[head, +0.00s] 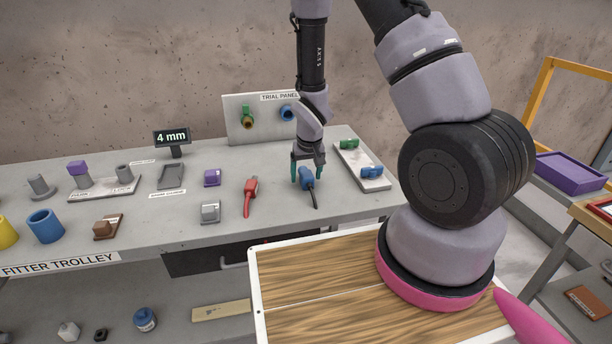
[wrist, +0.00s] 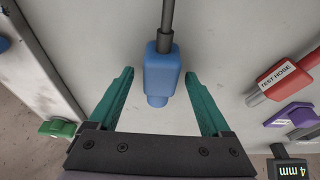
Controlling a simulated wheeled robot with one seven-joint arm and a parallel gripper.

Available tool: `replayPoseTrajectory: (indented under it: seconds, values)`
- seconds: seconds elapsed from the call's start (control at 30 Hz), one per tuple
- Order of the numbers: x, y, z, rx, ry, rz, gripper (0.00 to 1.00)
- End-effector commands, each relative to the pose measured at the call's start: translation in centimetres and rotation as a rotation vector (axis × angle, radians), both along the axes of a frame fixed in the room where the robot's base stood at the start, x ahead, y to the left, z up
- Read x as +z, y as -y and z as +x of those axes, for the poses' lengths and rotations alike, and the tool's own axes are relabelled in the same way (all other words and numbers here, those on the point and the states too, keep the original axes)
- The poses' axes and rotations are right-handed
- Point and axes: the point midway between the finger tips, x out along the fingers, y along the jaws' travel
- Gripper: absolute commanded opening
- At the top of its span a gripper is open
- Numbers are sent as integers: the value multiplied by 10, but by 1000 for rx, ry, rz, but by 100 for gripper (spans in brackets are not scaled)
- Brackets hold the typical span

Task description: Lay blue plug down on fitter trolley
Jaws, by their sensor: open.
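The blue plug (head: 307,179) with its dark cable lies on the grey top of the fitter trolley (head: 140,238). My gripper (head: 307,180) is open above the trolley, its teal fingers on either side of the plug. In the wrist view the blue plug (wrist: 163,73) sits between the open fingers of my gripper (wrist: 160,85), with a gap on both sides. The cable runs away from my gripper across the trolley top.
A red test hose (head: 251,191) lies left of the plug, with a purple block (head: 212,177) beyond it. A tray (head: 352,160) with green and blue fittings is close on the right. The trial panel (head: 240,104) stands behind. Bare trolley top shows around the plug.

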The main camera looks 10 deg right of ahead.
Motion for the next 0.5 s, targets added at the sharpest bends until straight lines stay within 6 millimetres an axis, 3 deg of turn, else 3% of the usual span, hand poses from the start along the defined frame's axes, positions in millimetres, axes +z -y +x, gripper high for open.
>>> replayPoseTrajectory:
  seconds: [0.5]
  values:
    - [85, -1, -22, 2, 5, 0, 82]
